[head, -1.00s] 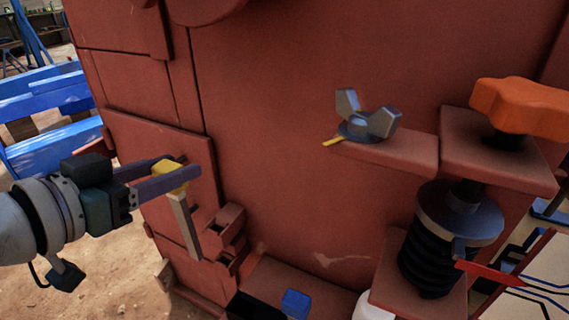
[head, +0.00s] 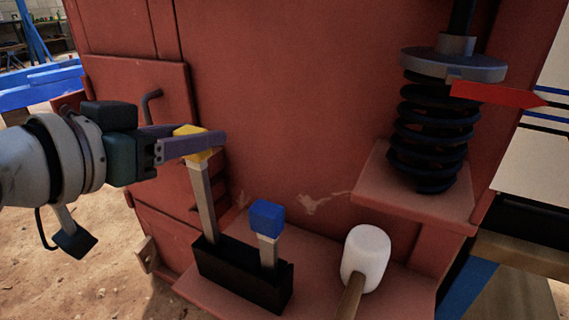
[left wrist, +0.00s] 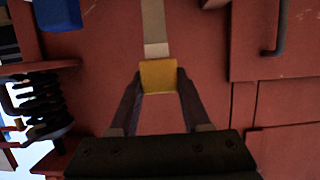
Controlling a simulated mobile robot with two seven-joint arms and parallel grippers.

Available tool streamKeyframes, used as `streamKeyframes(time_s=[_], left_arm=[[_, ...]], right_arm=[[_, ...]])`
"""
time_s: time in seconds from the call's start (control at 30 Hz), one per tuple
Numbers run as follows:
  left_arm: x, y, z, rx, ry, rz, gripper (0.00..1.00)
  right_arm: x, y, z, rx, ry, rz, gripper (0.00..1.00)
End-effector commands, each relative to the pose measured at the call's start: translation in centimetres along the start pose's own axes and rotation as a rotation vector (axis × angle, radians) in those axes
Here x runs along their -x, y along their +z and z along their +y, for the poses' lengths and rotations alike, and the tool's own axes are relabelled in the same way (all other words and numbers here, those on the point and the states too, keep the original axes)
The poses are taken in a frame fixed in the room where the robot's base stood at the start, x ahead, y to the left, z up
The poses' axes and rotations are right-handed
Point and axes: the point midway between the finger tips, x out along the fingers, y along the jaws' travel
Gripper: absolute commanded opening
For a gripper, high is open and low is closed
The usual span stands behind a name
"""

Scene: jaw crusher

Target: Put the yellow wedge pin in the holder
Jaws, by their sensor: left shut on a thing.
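The yellow wedge pin has a yellow head and a long grey shaft (head: 203,195). My left gripper (head: 192,143) is shut on its head, and the pin hangs nearly upright with its shaft downward. The left wrist view shows the yellow head (left wrist: 158,76) between the fingertips (left wrist: 158,80). The black holder (head: 238,277) sits on the red ledge below. The lower end of the shaft meets the holder's left part in the picture; I cannot tell whether it is inside the slot or just above it. A blue-headed pin (head: 267,217) stands in the holder's right part. My right gripper is not in view.
A white-headed mallet (head: 366,257) is on the ledge right of the holder. A black coil spring (head: 430,135) with a red pointer (head: 498,94) stands on a red bracket farther right. The red machine wall (head: 290,90) rises close behind; a bent handle (head: 150,102) sticks out at left.

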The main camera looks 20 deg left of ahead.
Motion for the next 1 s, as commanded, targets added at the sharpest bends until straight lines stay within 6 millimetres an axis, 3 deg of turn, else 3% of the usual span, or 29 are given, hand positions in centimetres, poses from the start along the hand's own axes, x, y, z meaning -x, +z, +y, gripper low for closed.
streamKeyframes(time_s=[0.03,0.1,0.33,0.57,0.97,1.0], left_arm=[[-0.5,1.5,0.0,0.001,0.0,0.002,0.0],[-0.8,2.3,0.0,0.001,0.001,0.004,0.0],[-1.2,3.8,0.0,0.0,0.001,0.005,0.0],[-2.3,7.1,0.0,0.001,0.0,0.004,0.0],[-2.4,7.4,0.0,0.0,0.001,0.006,0.0],[-2.3,7.5,0.0,0.0,0.001,0.002,0.52]], right_arm=[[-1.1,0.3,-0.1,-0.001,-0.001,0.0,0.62],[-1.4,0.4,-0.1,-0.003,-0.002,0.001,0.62],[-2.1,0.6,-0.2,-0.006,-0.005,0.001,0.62],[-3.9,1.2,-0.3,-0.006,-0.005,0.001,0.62],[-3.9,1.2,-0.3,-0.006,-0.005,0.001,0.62],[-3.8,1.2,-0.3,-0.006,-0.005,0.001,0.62]])
